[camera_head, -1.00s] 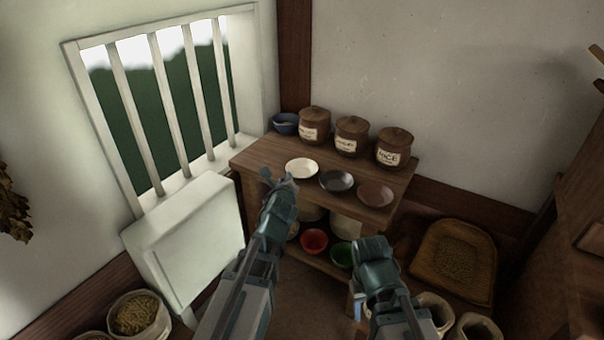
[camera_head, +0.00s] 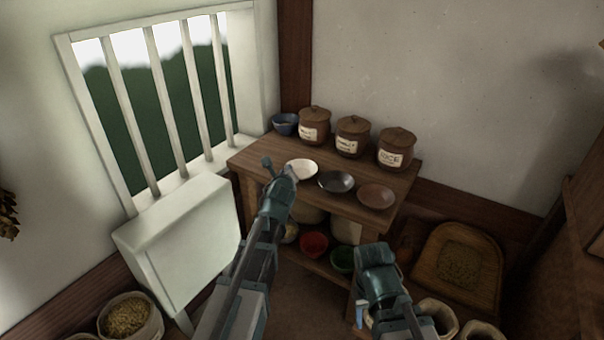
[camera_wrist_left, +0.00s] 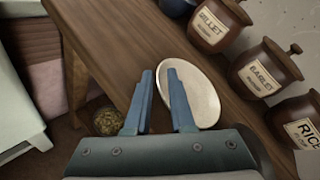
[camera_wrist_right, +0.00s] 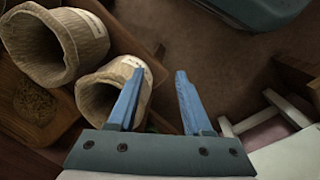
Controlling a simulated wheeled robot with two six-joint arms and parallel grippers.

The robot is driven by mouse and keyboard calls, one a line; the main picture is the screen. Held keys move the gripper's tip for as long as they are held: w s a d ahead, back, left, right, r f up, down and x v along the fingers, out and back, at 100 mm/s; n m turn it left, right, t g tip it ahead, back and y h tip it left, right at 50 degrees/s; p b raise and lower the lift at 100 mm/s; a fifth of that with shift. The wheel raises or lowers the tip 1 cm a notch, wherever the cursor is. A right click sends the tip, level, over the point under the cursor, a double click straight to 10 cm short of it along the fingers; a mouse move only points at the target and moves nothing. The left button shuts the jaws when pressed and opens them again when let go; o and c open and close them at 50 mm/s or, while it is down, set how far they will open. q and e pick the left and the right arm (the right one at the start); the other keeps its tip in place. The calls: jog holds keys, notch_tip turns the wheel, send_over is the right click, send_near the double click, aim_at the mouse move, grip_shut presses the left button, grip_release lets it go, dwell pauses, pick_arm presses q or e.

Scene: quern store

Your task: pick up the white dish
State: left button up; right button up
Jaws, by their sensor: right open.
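The white dish (camera_head: 301,169) sits on the wooden shelf top, at the left of a row of dishes. In the left wrist view the dish (camera_wrist_left: 200,85) lies just beyond my fingers. My left gripper (camera_head: 279,168) is open at the dish's near left edge. In the left wrist view its right finger overlaps the dish, and the rim shows between the fingertips (camera_wrist_left: 160,73). I cannot tell whether they touch. My right gripper (camera_head: 374,248) is low in front of the shelf; its fingers (camera_wrist_right: 158,75) are open and empty.
A dark dish (camera_head: 336,181) and a brown dish (camera_head: 376,196) stand right of the white one. Lidded jars (camera_head: 352,137) and a blue bowl (camera_head: 285,124) stand behind. Red (camera_head: 314,243) and green bowls (camera_head: 343,259) are on the lower shelf. Sacks (camera_wrist_right: 55,45) lie near my right gripper.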

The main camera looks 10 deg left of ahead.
pick_arm(q)
jog(key=shift+c, duration=0.4)
grip_shut()
dwell(0.9)
